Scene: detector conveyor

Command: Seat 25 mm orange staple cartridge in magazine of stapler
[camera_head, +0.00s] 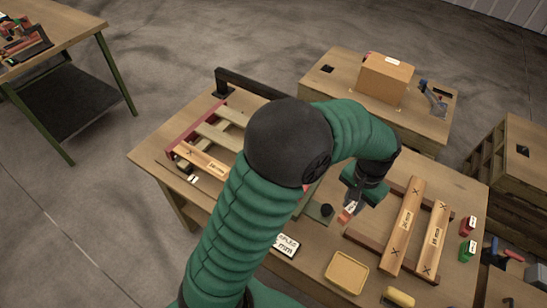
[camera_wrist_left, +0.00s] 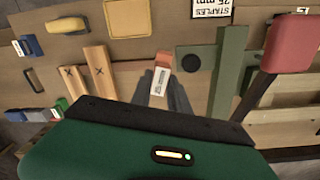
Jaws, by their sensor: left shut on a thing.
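My left gripper (camera_head: 350,207) is shut on the orange staple cartridge (camera_head: 345,215), just above the workbench. In the left wrist view the cartridge (camera_wrist_left: 162,62) has an orange end and a white label, and sticks out beyond the grey fingers (camera_wrist_left: 166,92). A green plate with a black knob (camera_wrist_left: 190,62) lies just right of it there, joined to a long green bar (camera_wrist_left: 229,65). A black lever with a red end (camera_wrist_left: 292,44) is further right. I cannot tell for sure that these are the stapler; my arm hides much of that area in the head view.
Wooden slats (camera_head: 402,226) lie on a brown frame right of my gripper. A yellow tray (camera_head: 346,272) and a "STAPLES 25 mm" card (camera_head: 286,245) are near the front. Red (camera_head: 468,225) and green (camera_head: 467,250) boxes are at the right edge. A carton (camera_head: 385,78) stands on a back bench.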

